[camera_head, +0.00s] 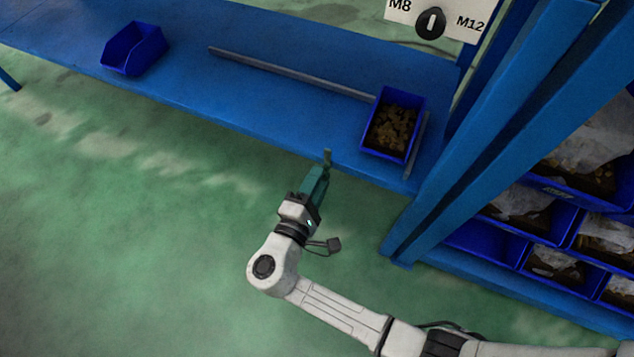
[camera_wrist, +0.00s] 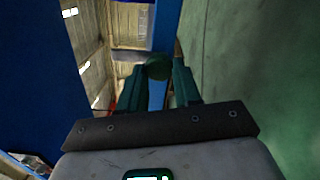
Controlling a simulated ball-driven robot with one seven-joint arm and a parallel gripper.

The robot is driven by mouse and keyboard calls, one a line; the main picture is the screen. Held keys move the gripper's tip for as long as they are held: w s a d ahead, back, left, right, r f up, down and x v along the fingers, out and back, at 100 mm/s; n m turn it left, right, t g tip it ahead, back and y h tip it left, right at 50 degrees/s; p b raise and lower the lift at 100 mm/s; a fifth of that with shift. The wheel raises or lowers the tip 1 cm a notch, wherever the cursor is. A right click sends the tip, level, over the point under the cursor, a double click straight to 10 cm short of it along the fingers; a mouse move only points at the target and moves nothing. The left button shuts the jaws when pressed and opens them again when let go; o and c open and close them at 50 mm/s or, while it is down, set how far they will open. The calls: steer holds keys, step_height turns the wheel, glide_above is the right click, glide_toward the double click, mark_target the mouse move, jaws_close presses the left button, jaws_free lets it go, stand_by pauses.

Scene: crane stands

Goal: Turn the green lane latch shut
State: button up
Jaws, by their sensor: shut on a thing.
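The green lane latch (camera_head: 327,157) shows as a small upright green piece at the front edge of the blue bench. In the wrist view its rounded dark green end (camera_wrist: 158,67) sits between my fingertips. My gripper (camera_head: 321,172) has teal fingers and reaches up to the bench edge from the front. In the wrist view my gripper (camera_wrist: 159,79) is shut on the latch, one finger on each side. The fingers hide part of the latch, and its turn angle is hard to tell.
On the blue bench (camera_head: 250,100) stand an empty blue bin (camera_head: 133,58) and a blue bin of small brownish parts (camera_head: 372,148). A metal rail (camera_head: 290,74) lies between them. A blue post (camera_head: 480,130) and racked bins stand at right. The green floor in front is clear.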

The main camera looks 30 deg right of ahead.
stand_by(0.3)
steer(key=o, duration=1.1)
steer(key=shift+c, duration=0.2)
steer(key=p+v, duration=0.2)
steer(key=v, duration=0.8)
steer(key=shift+s+a, duration=0.25)
steer(key=shift+a, duration=0.05)
